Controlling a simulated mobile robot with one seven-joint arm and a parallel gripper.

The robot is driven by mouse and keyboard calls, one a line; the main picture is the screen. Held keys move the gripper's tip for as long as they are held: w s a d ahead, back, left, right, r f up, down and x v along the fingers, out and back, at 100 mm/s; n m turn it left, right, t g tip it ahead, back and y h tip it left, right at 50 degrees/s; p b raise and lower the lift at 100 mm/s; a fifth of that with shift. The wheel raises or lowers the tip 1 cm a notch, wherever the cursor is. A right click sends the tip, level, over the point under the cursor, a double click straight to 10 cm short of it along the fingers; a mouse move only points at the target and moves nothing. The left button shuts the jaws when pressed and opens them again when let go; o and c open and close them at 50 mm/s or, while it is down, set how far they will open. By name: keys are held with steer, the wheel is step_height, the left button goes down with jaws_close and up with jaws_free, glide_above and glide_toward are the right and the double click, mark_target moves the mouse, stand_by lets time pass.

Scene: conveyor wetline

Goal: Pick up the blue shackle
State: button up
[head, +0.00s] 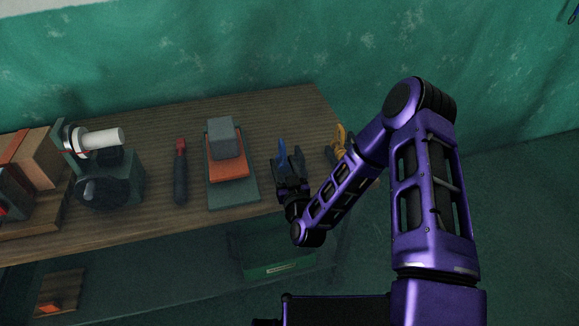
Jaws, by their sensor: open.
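The blue shackle (282,147) is on the wooden workbench, toward its right end. Only its upper part shows; its lower part is hidden by my gripper. My gripper (290,160) is dark and open, right at the shackle in the picture, with the arm reaching in from the right. I cannot tell whether the fingers touch the shackle or stand around it.
A yellow-orange object (341,136) lies right of my gripper, partly behind my arm. A green board (235,198) with orange and grey blocks is to the left, then a red-and-black tool (180,175) and a machine (108,180). The bench's back strip is clear.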

steer(key=shift+x, duration=0.95)
steer(key=shift+c, duration=0.2)
jaws_close()
stand_by(0.5)
